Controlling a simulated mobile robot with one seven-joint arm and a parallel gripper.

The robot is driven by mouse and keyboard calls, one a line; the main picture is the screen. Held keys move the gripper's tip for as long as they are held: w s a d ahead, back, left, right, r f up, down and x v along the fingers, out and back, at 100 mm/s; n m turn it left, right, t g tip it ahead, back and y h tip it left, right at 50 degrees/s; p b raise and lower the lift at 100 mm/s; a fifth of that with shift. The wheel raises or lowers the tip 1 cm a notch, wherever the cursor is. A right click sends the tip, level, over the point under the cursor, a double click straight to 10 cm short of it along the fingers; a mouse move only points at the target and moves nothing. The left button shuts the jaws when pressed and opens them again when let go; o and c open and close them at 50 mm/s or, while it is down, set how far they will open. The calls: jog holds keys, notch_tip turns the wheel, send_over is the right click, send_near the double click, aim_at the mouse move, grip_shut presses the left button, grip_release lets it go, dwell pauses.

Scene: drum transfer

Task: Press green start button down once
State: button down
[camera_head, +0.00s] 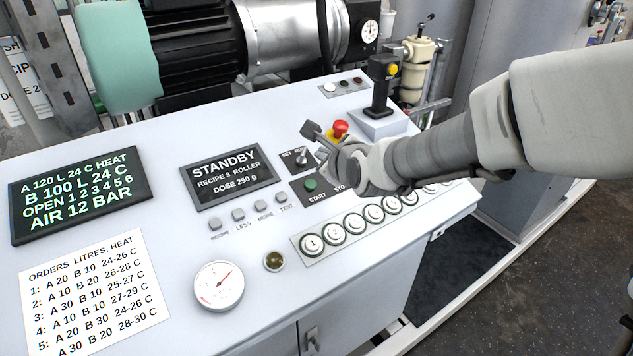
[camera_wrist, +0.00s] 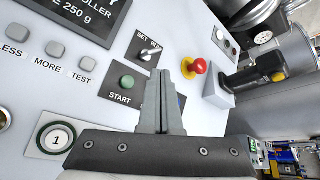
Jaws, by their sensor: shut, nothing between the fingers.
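The green start button (camera_head: 310,185) sits on a dark plate labelled START on the white console. It looks raised, and it also shows in the wrist view (camera_wrist: 128,82), left of my fingers. My gripper (camera_head: 312,131) is over the console, its fingers closed together and empty. In the wrist view the shut fingertips (camera_wrist: 163,72) point up between the green button and the red button. The stop button beside START is mostly hidden behind my gripper. The display (camera_head: 229,174) reads STANDBY, RECIPE 3 ROLLER, DOSE 250 g.
A red emergency button (camera_head: 340,127) and a SET/RUN switch (camera_head: 301,158) stand close to my gripper. A black joystick (camera_head: 381,85) with a yellow button rises behind. A row of numbered round buttons (camera_head: 312,243) lies in front. A gauge (camera_head: 219,286) is front left.

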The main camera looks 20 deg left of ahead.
aim_at(311, 179)
jog(key=shift+w+a+f+b, duration=0.25)
jog(key=shift+a+f+b, duration=0.05)
jog(key=shift+f+b, duration=0.9)
jog(key=shift+w+a+f+b, duration=0.25)
jog(key=shift+a+f+b, duration=0.1)
jog(key=shift+f+b, duration=0.8)
jog(key=shift+w+a+f+b, duration=0.25)
jog(key=shift+a+f+b, duration=0.05)
jog(key=shift+f+b, duration=0.85)
jog(key=shift+f, duration=0.1)
jog(key=shift+w+a+f+b, duration=0.1)
jog(key=shift+f+b, duration=0.25)
jog(key=shift+b, duration=0.05)
jog(key=shift+w+a+f+b, duration=0.1)
jog(key=shift+f+b, duration=0.4)
jog(key=shift+b, duration=0.05)
jog(key=shift+r, duration=0.1)
jog(key=shift+s+d+r+p, duration=0.2)
jog(key=shift+r+p, duration=0.4)
jog(key=shift+r, duration=0.2)
